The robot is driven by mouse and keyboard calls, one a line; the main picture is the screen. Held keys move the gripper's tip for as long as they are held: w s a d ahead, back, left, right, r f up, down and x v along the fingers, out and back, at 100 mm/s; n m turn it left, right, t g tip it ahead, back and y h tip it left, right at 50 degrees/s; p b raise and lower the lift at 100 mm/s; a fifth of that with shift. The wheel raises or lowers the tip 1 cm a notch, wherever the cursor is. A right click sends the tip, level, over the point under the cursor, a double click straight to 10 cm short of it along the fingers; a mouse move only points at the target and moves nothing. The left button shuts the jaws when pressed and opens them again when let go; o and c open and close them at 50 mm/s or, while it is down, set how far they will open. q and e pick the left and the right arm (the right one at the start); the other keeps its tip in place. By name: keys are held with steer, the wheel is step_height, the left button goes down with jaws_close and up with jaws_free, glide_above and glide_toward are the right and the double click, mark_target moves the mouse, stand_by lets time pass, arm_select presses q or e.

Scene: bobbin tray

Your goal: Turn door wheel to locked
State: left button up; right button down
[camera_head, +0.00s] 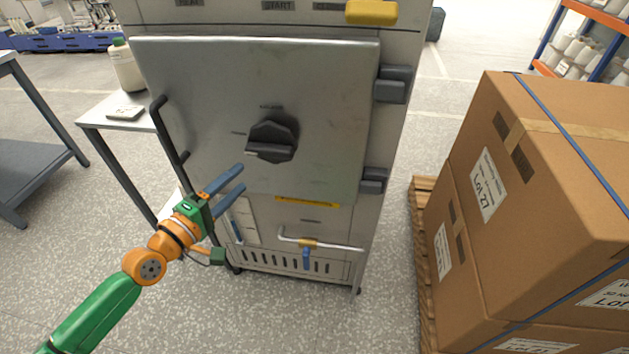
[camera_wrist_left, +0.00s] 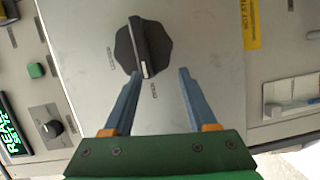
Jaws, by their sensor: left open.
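The door wheel (camera_head: 273,138) is a black lobed knob with a raised bar, on the grey metal door (camera_head: 330,85) of the cabinet. Its bar lies roughly level, with a pale mark at its left end, beside one of two small labels too small to read; the other label is above the wheel. My left gripper (camera_head: 240,178) is open and empty, below and left of the wheel. In the left wrist view the wheel (camera_wrist_left: 143,47) shows whole, just beyond the spread fingertips (camera_wrist_left: 159,75), apart from them. My right gripper is not in view.
A black bar handle (camera_head: 168,130) runs down the door's left edge. Hinges (camera_head: 393,84) are on its right. A small table (camera_head: 100,112) with a bottle (camera_head: 127,66) stands left. Strapped boxes (camera_head: 540,150) on a pallet stand right. A pipe with a blue valve (camera_head: 306,258) is below the door.

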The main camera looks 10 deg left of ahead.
mark_target(265, 154)
arm_select(q)
steer(key=shift+n+h, duration=0.3)
steer(key=shift+h, duration=0.4)
steer(key=w+d, duration=0.1)
steer(key=w+d+r, duration=0.1)
steer(key=w, duration=0.1)
steer(key=w+d+r, duration=0.1)
steer(key=w+d, duration=0.1)
steer(key=shift+w+r+p, duration=0.15)
steer(key=shift+w+p, duration=0.05)
steer(key=shift+p, duration=0.15)
steer(key=shift+w+d, duration=0.3)
steer(key=shift+w, duration=0.05)
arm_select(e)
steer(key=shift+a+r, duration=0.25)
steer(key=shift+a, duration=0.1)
arm_select(q)
jaws_close()
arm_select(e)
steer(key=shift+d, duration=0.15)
